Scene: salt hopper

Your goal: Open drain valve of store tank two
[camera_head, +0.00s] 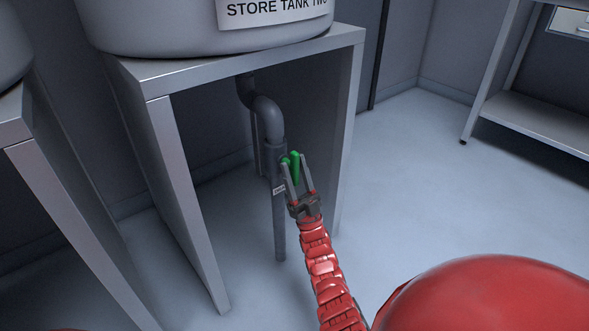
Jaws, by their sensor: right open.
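The store tank two (200,25) stands on a grey stand, with its label (275,12) at the top of the head view. A grey drain pipe (267,115) bends down beneath it and runs towards the floor. The green valve handle (295,166) is on the pipe and looks roughly upright. My right gripper (297,168) is open at the handle, with a finger on either side of it in the picture. I cannot tell whether the fingers touch it. The valve body is partly hidden. My left gripper is not in view.
The stand's top (235,60) and legs (187,205) frame the pipe. Another stand (62,195) with a tank is at the left. A shelf unit (535,125) stands at the upper right. The floor (440,185) to the right is clear.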

